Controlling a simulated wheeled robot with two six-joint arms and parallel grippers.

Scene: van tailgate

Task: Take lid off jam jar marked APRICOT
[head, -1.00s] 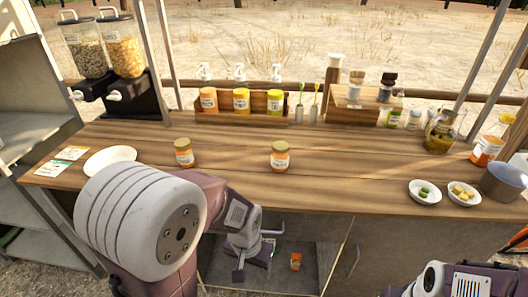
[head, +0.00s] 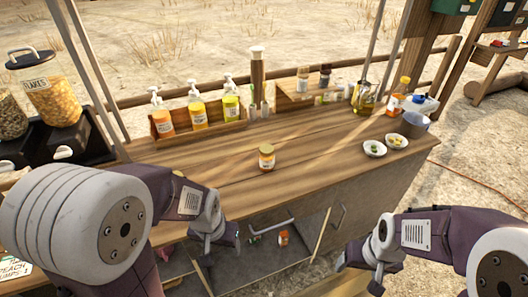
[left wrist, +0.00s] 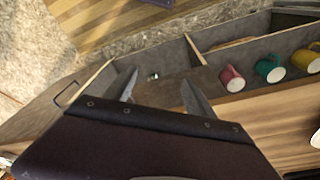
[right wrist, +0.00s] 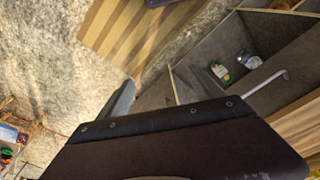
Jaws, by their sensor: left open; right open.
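A jam jar (head: 266,157) with an orange label and a golden lid stands upright on the wooden counter (head: 320,140). Its lid is on. Its label is too small to read, so I cannot tell whether it says APRICOT. A second, similar jar from the earlier head view is out of sight now. My left gripper (head: 221,243) is open and empty, low in front of the counter, left of and below the jar. Its fingers also show in the left wrist view (left wrist: 162,92). My right gripper (head: 361,276) is open and empty, low in front of the counter's right part.
Pump bottles stand in a wooden box (head: 200,132) at the counter's back. An open cabinet (head: 270,265) lies below. The counter around the jar is clear.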

